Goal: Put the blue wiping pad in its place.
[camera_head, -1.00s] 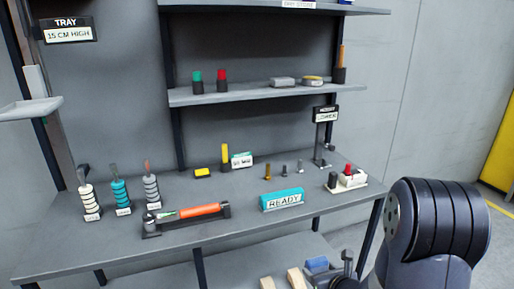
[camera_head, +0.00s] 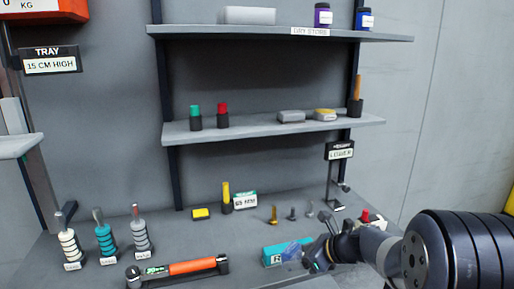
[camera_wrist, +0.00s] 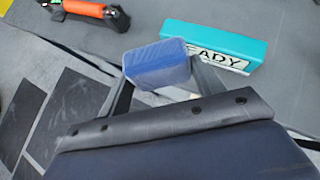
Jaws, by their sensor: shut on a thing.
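The blue wiping pad (camera_wrist: 158,64) is between the fingers of my gripper (camera_wrist: 160,75), which is shut on it, in the wrist view. In the head view my gripper (camera_head: 308,256) holds the pad (camera_head: 292,251) in front of the teal READY block (camera_head: 272,257) and partly covers that block. The pad looks blurred there. A grey pad (camera_head: 291,117) and a yellow-topped pad (camera_head: 325,115) lie side by side on the middle shelf (camera_head: 250,131). I cannot tell from these frames which spot is the blue pad's place.
The bench (camera_head: 185,238) holds ring stacks (camera_head: 105,243), an orange-handled tool (camera_head: 192,267), a yellow block (camera_head: 201,214) and small pegs (camera_head: 273,214). A LOWER sign (camera_head: 340,151) stands at right. The middle shelf has a clear stretch between the red-topped peg (camera_head: 222,115) and the grey pad.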

